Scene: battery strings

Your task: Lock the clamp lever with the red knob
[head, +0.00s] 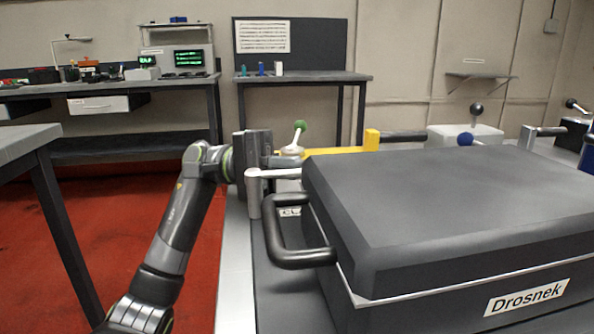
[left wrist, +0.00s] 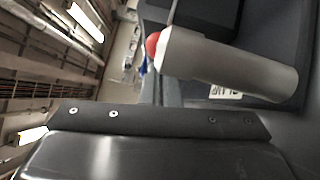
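The red knob (left wrist: 153,45) shows in the left wrist view, partly hidden behind the end of a silver cylinder (left wrist: 230,75). I cannot make out the red knob in the head view, and its lever is hidden. My left gripper (head: 262,150) is at the left side of the big grey case, close to a silver post with an arm (head: 254,195). Its dark body fills the bottom of the left wrist view. I cannot tell whether its fingers are open or shut, or whether they touch anything. My right gripper is not in view.
The grey Drosnek case (head: 440,200) with a black handle (head: 290,257) fills the right. A green-knobbed lever (head: 300,126) and yellow bar (head: 372,140) stand behind my gripper. A blue knob (head: 465,139) and black knob (head: 476,108) are beyond the case. Red floor lies left.

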